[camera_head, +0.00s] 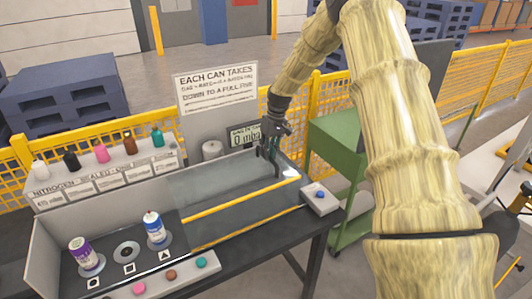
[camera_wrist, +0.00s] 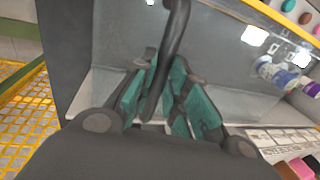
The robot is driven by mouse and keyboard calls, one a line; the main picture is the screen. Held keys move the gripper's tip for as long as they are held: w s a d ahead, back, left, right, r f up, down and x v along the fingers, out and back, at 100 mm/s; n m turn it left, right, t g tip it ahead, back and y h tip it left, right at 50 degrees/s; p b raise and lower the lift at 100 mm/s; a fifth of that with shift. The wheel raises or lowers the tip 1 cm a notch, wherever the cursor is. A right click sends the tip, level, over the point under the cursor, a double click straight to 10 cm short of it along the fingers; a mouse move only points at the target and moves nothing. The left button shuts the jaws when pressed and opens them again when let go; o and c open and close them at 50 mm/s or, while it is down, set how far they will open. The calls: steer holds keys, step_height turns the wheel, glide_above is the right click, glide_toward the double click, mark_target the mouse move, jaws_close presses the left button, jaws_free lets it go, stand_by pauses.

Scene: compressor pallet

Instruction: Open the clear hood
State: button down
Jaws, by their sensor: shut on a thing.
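The clear hood (camera_head: 235,178) is a see-through cover over the right part of the grey bench unit, with yellow strips along its front. A gap shows between the two yellow strips; I cannot tell if the hood is raised at all. My gripper (camera_head: 269,148) is at the hood's back right, by the gauge sign. In the wrist view my gripper (camera_wrist: 167,75) has its teal fingers shut around a dark curved handle (camera_wrist: 177,35), with the clear panel behind it. The fingers partly hide the handle's lower end.
A purple-labelled can (camera_head: 84,254) and a blue-labelled can (camera_head: 154,228) stand at the unit's left. Several coloured bottles (camera_head: 101,152) line the back shelf. A small box with a blue button (camera_head: 320,196) sits right of the hood. A green cart (camera_head: 338,140) stands close right.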

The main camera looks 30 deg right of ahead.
steer(key=c, duration=1.6)
jaws_free()
steer(key=shift+f, duration=0.1)
steer(key=shift+o, duration=0.9)
steer(key=shift+w+d, duration=0.1)
steer(key=shift+w, duration=0.05)
steer(key=shift+r, duration=0.2)
step_height(320, 180, up, 11)
steer(key=d, duration=0.2)
steer(key=shift+d+r, duration=0.15)
steer(key=shift+d, duration=0.1)
